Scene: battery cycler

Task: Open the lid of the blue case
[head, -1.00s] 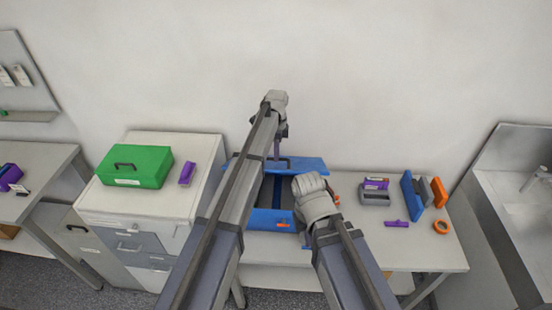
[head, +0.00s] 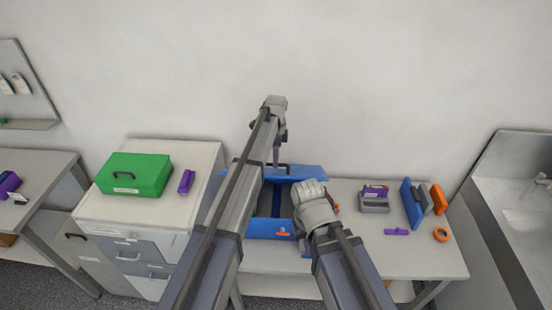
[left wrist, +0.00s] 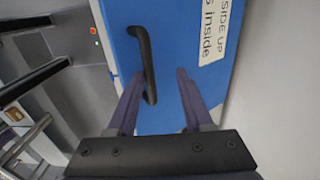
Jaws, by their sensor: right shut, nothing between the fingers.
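The blue case (head: 270,229) stands on the table with its lid (head: 308,173) raised at the back, its dark inside partly showing behind my arms. In the left wrist view the lid's outer face (left wrist: 185,35) is close, with a black handle (left wrist: 147,60) and a white label. My left gripper (head: 276,158) is above the raised lid. Its fingers (left wrist: 160,88) are apart, and the handle's lower end lies between them, near the left finger. My right gripper (head: 304,246) is low at the case's front right, shut and empty, mostly hidden by its wrist.
Right of the case stand a grey bin (head: 374,204), a purple piece (head: 396,232), a blue panel (head: 411,203) and an orange ring (head: 441,234). A closed green case (head: 135,174) sits on the drawer cabinet (head: 150,212) at left. The wall is close behind.

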